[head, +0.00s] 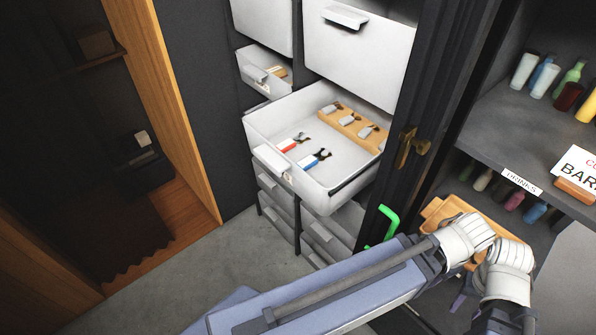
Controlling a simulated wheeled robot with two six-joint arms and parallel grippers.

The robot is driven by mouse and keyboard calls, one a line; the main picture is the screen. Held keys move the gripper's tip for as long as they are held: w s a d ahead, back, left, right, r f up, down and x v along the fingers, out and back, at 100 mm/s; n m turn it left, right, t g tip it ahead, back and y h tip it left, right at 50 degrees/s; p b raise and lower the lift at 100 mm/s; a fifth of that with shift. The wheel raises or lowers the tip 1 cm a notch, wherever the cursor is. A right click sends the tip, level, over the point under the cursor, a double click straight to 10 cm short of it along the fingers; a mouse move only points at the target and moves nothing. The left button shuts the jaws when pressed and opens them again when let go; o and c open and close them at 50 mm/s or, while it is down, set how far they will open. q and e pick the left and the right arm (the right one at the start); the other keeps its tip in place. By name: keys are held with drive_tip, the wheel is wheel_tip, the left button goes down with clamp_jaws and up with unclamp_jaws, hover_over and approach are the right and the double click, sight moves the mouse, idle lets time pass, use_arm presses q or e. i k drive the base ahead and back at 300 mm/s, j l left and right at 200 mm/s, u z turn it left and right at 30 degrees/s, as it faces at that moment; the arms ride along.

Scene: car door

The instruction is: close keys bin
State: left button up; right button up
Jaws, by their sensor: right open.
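The keys bin (333,202) is a white drawer, pulled well out of the cabinet. Two keys, one with a red tag (287,146) and one with a blue tag (315,160), lie on its floor. A wooden rack (347,126) with several grey-tagged keys lies along its back. My right gripper (492,314) is at the lower right, apart from the bin and past the dark door post. It is open, though its fingertips are hard to make out at the frame's bottom edge. My left gripper is not in view.
A smaller drawer (262,84) stands partly open above left. Closed white drawers (362,52) are above. A dark post (424,90) with a brass latch and a green handle (388,230) separates the bin from bottle shelves (540,130). Grey floor (215,260) is clear at left.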

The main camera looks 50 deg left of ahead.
sight(355, 132)
drive_tip(key=l+u, duration=0.4)
drive_tip(key=k+l+u, duration=0.1)
drive_tip(key=u, duration=0.3)
drive_tip(key=k+l+u, duration=0.1)
drive_tip(key=l+u, duration=0.2)
drive_tip(key=u, duration=0.15)
drive_tip(key=k+j+u, duration=0.15)
drive_tip(key=u, duration=0.55)
